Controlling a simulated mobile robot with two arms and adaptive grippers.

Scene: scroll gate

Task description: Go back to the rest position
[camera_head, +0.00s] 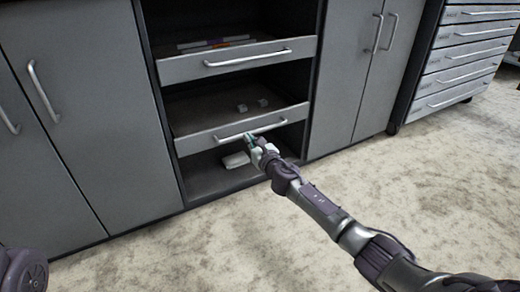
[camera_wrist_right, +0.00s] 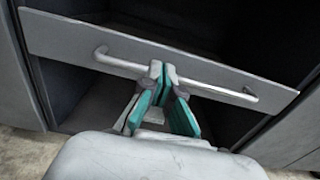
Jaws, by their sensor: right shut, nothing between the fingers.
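My right gripper (camera_head: 253,139) is at the front of the lower pull-out drawer (camera_head: 190,143), close to its silver bar handle (camera_head: 238,132). In the right wrist view the gripper's green-padded fingers (camera_wrist_right: 163,72) come together at the tips, shut with nothing held. The tips overlap the middle of the handle (camera_wrist_right: 120,63) in that view; I cannot tell whether they touch it. My right arm reaches in from the lower right. My left gripper is out of view.
The upper drawer (camera_head: 180,68) holds several flat items. A white object (camera_head: 236,160) lies in the bottom compartment. Grey cabinet doors (camera_head: 80,100) flank the drawers. A drawer chest (camera_head: 460,60) stands right. The floor in front (camera_head: 180,250) is clear.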

